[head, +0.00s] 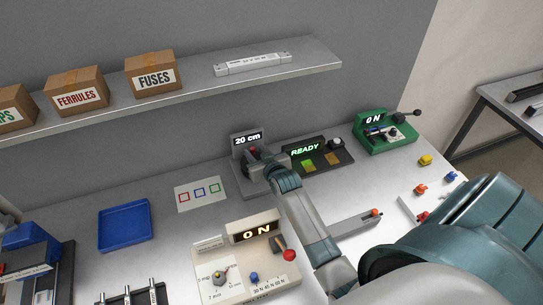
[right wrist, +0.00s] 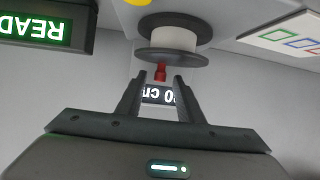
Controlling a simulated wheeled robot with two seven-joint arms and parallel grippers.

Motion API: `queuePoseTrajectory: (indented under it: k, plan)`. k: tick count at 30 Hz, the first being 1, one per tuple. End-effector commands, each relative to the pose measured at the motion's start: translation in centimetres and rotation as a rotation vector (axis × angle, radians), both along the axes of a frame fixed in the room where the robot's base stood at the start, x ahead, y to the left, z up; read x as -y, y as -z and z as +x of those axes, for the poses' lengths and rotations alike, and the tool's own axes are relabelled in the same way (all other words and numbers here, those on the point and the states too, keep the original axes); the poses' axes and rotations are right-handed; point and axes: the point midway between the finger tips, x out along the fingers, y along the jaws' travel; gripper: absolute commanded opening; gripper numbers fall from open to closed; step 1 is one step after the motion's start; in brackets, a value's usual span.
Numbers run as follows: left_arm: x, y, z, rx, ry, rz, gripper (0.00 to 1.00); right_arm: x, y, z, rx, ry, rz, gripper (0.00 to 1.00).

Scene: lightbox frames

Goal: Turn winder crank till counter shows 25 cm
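The winder (head: 243,185) stands on the bench with its counter (head: 247,139) reading 20 cm. In the right wrist view its spool (right wrist: 172,42) shows at the top, with the red crank knob (right wrist: 160,72) below it. The counter (right wrist: 158,96) shows upside down and partly covered between my fingers. My right gripper (head: 257,157) is at the winder, and my arm hides part of it in the head view. In the right wrist view my right gripper (right wrist: 160,76) has its fingertips on either side of the knob, with gaps visible. My left gripper is not in view.
A dark device (head: 318,157) reading READY stands right of the winder, and a green device (head: 386,132) farther right. A cream device (head: 247,262) reading ON is in front. A marked card (head: 202,194) and blue tray (head: 125,226) lie left. A shelf (head: 200,88) runs above.

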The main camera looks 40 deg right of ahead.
Motion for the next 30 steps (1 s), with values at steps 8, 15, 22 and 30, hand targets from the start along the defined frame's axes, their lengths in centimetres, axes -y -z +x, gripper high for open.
queuePoseTrajectory:
  k: [8, 15, 22, 30]
  plan:
    - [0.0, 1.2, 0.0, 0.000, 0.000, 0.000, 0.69, -0.6, -1.2, -3.3, 0.002, 0.000, 0.001, 0.34]
    - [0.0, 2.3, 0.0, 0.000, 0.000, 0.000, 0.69, -1.2, -2.6, -6.8, 0.001, 0.000, 0.001, 0.34]
    - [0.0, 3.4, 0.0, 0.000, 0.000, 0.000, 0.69, -1.8, -4.0, -10.3, 0.001, 0.000, -0.001, 0.34]
    - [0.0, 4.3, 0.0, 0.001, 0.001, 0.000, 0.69, -2.4, -5.5, -13.6, 0.001, 0.000, 0.000, 0.34]
